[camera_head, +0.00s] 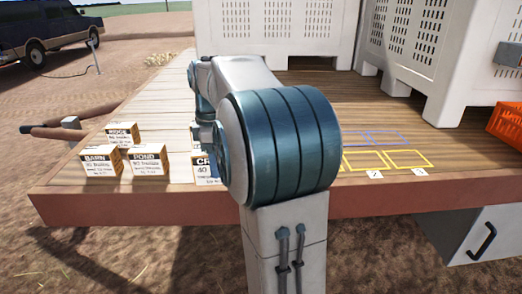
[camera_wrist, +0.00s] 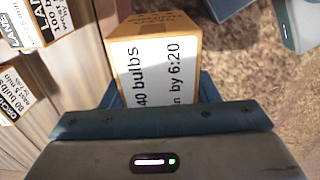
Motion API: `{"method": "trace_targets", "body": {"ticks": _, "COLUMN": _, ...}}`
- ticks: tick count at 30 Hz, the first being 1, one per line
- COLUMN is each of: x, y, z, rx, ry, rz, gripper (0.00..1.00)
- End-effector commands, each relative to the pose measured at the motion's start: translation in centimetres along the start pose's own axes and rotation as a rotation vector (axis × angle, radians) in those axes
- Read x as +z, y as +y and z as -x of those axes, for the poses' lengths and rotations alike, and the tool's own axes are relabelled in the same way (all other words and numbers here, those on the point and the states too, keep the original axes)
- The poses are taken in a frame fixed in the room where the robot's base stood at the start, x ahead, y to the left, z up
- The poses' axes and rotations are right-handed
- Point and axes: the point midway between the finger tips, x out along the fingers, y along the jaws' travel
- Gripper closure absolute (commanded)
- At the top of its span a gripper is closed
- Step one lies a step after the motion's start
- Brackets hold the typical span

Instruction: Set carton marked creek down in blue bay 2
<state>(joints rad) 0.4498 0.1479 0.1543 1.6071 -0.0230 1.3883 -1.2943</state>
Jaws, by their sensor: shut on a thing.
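The carton marked creek (camera_head: 203,170) is near the front edge of the wooden deck in the head view. Only its left strip shows, with "CR" and "40" readable; my arm hides the rest. In the wrist view a tan and white carton (camera_wrist: 158,65) reading "40 bulbs" and "by 6:20" sits between the blue fingers of my gripper (camera_wrist: 158,92), which is shut on it. I cannot tell whether its base touches the deck. The blue bays (camera_head: 374,138) are outlines behind the yellow ones, right of my arm, partly hidden; their numbers are not readable.
Cartons marked ridge (camera_head: 122,134), barn (camera_head: 101,162) and pond (camera_head: 149,160) stand to the left. Cartons marked lane (camera_wrist: 40,28) and orchard (camera_wrist: 12,105) show in the wrist view. Yellow bays (camera_head: 408,158) are empty at front right. White crates (camera_head: 275,35) stand behind.

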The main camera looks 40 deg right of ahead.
Motion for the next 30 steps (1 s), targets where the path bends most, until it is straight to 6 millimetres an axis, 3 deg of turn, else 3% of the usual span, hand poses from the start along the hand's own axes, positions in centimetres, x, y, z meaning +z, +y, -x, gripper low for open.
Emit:
{"method": "trace_targets", "body": {"ticks": 11, "x": -2.6, "y": -0.5, "z": -5.0, "rx": -0.002, "ry": -0.001, "rz": -0.177, "gripper": 0.83}}
{"method": "trace_targets", "body": {"ticks": 16, "x": -4.4, "y": -0.8, "z": -8.2, "rx": -0.003, "ry": -0.002, "rz": -0.289, "gripper": 0.83}}
{"method": "trace_targets", "body": {"ticks": 20, "x": -6.4, "y": -1.3, "z": -11.9, "rx": -0.005, "ry": -0.003, "rz": -0.414, "gripper": 0.83}}
{"method": "trace_targets", "body": {"ticks": 27, "x": -11.0, "y": -2.2, "z": -20.7, "rx": -0.005, "ry": -0.005, "rz": -0.727, "gripper": 0.83}}
{"method": "trace_targets", "body": {"ticks": 30, "x": -12.5, "y": -2.4, "z": -23.6, "rx": -0.003, "ry": -0.004, "rz": -0.836, "gripper": 0.83}}
